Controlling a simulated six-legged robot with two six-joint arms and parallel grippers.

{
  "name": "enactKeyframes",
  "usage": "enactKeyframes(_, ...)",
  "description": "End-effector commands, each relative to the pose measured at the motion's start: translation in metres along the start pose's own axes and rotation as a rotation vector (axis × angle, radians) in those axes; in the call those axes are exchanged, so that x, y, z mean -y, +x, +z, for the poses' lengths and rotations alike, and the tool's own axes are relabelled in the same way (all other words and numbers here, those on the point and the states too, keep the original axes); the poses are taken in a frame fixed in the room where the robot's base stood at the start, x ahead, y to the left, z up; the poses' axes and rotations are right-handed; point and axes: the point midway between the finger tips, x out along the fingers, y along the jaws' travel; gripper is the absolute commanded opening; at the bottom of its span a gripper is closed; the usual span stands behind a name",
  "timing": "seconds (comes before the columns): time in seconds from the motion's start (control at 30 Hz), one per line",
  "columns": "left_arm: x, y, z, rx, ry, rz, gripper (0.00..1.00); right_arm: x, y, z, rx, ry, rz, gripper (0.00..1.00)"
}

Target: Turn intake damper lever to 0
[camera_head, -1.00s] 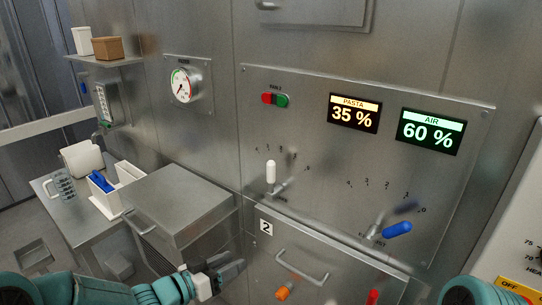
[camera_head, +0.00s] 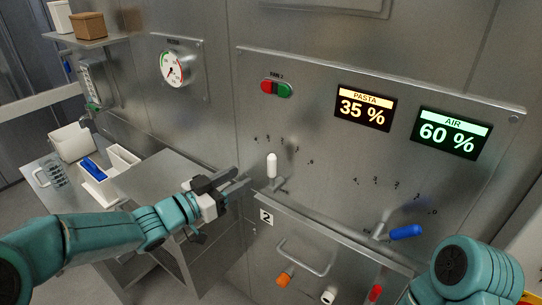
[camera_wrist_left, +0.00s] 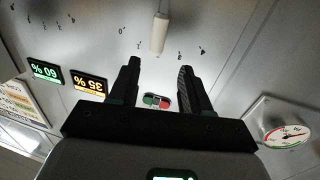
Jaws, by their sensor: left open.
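A lever with a white handle (camera_head: 272,165) stands nearly upright on the steel panel. Its number scale runs above it, with the 0 at the right end; the handle points toward the middle or left marks, away from 0. Its label is too small to read. My left gripper (camera_head: 240,184) is open and empty, just left of this lever and apart from it. In the left wrist view, which is upside down, the white handle (camera_wrist_left: 160,34) lies beyond and between the open fingers (camera_wrist_left: 157,78). My right gripper is out of view.
A second lever with a blue handle (camera_head: 405,232) is to the right on the same panel. Below are a door handle (camera_head: 303,257) and orange, white and red knobs. Red and green buttons (camera_head: 276,88) are above.

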Motion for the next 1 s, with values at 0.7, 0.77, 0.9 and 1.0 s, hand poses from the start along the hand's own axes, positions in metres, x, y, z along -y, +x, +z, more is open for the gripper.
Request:
enactKeyframes(0.7,0.004,0.116,-0.001,0.0,0.001,0.001,0.48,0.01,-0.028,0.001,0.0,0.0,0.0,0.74)
enactKeyframes(0.77,0.004,0.116,0.0,0.0,0.001,0.001,0.48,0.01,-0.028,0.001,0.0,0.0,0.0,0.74)
enactKeyframes(0.9,0.004,0.116,0.0,0.0,0.001,0.001,0.48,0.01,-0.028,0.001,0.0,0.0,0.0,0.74)
enactKeyframes(1.0,0.004,0.115,0.0,0.0,0.001,0.001,0.15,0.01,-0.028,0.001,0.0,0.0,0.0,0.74)
